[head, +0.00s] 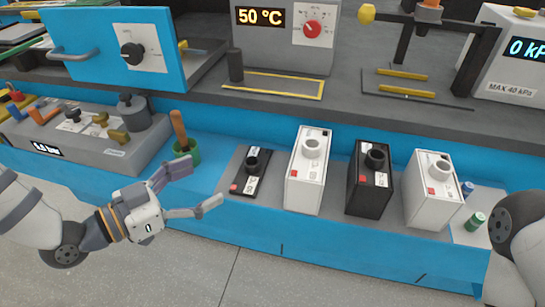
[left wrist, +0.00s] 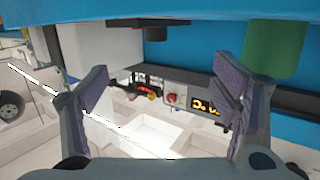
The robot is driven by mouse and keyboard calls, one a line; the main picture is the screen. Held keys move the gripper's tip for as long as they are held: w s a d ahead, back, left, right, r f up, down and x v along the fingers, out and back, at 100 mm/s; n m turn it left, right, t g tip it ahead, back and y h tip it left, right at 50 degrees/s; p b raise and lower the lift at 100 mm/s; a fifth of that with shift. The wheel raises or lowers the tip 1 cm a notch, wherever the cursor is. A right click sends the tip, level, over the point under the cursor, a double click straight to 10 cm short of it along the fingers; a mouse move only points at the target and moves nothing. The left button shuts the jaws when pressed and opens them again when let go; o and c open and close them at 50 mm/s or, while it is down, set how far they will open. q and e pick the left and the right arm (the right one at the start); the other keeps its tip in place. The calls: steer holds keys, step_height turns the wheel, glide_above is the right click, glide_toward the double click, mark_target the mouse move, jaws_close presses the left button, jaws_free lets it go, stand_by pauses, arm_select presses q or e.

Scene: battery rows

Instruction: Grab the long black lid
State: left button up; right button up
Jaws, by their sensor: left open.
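The black lid (head: 249,172) is a flat, dark, long piece with a round black knob and a small red mark. It lies at the left end of a row on the blue ledge in the head view. My left gripper (head: 205,183) is open and empty, to the left of the lid and apart from it. Its two spread fingers also show in the left wrist view (left wrist: 162,75), with nothing between them. I cannot make out the lid for certain in that view. My right arm shows at the right edge of the head view, but its gripper is out of the frame.
A white box (head: 307,172), a black box (head: 370,182) and another white box (head: 431,190), all with knobs, stand right of the lid. A green pot (head: 186,157) with a brown handle stands close behind my left gripper. A grey unit (head: 85,150) is at left.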

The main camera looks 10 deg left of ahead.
mark_target(245, 163)
arm_select(q)
steer(key=b+x, duration=0.2)
steer(key=x, duration=0.9)
steer(key=shift+f, duration=0.2)
steer(key=c, duration=1.6)
arm_select(e)
steer(key=shift+s+a+f+g, duration=0.2)
steer(key=shift+s+f+g, duration=0.1)
steer(key=shift+s+f, duration=0.75)
arm_select(q)
steer(key=shift+r, duration=0.55)
jaws_close()
steer(key=r, duration=0.1)
steer(key=r+p, duration=0.1)
steer(key=r, duration=0.1)
steer(key=shift+s+d+r, duration=0.25)
steer(key=shift+d+r, duration=0.05)
steer(key=s+d+r+p, duration=0.3)
steer(key=s+d+r, duration=0.5)
steer(key=s, duration=0.2)
steer(key=shift+d+r, duration=0.25)
steer(key=shift+d, duration=0.1)
arm_select(e)
steer(key=w+r+t, duration=0.1)
steer(key=w+r, duration=0.3)
steer(key=r, duration=0.1)
steer(key=shift+t, duration=0.3)
